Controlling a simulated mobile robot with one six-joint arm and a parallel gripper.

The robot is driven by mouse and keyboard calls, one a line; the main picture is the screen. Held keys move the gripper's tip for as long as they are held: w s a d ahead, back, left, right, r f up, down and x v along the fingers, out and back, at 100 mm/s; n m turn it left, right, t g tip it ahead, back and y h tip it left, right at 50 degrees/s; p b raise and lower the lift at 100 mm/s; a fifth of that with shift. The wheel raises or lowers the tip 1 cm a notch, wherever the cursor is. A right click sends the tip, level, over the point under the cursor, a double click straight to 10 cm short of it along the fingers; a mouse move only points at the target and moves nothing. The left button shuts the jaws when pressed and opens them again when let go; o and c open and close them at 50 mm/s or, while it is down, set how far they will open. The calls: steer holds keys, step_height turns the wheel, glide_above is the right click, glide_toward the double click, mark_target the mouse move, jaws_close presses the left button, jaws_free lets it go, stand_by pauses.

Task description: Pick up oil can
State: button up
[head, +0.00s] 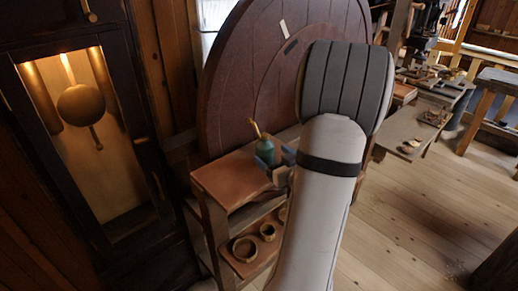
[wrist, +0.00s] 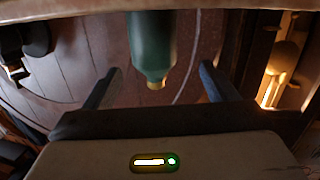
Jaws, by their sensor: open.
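The oil can (head: 264,147) is a small green can with a brass spout pointing up. It stands near the right part of the small wooden shelf's top in the head view. My gripper (head: 275,162) is close by it at the shelf top, with blue-grey fingers around its lower part. In the wrist view the oil can (wrist: 151,42) appears between the two spread fingers of my gripper (wrist: 160,72), with gaps on both sides. My forearm hides part of the shelf.
The wooden shelf (head: 222,178) has several round rings or bowls (head: 245,249) on its lower level. A large round wooden disc (head: 235,75) stands behind it. A tall clock case (head: 75,115) is at left. Benches with tools (head: 432,100) stand at right; the plank floor (head: 410,225) there is clear.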

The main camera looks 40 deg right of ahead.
mark_target(264, 146)
steer(key=shift+s+d+t, duration=0.3)
steer(key=shift+s+t, duration=0.2)
steer(key=shift+s, duration=0.05)
steer(key=w+p, duration=0.1)
steer(key=w, duration=0.1)
steer(key=w+p, duration=0.1)
steer(key=w, duration=0.2)
steer(key=w+d+p, duration=0.1)
steer(key=w, duration=0.1)
steer(key=shift+w+f, duration=0.3)
steer(key=shift+w, duration=0.05)
steer(key=shift+c, duration=0.3)
steer(key=c, duration=1.1)
steer(key=shift+r, duration=0.1)
step_height(264, 146, up, 10)
steer(key=shift+f+b, duration=0.1)
steer(key=shift+b, duration=0.65)
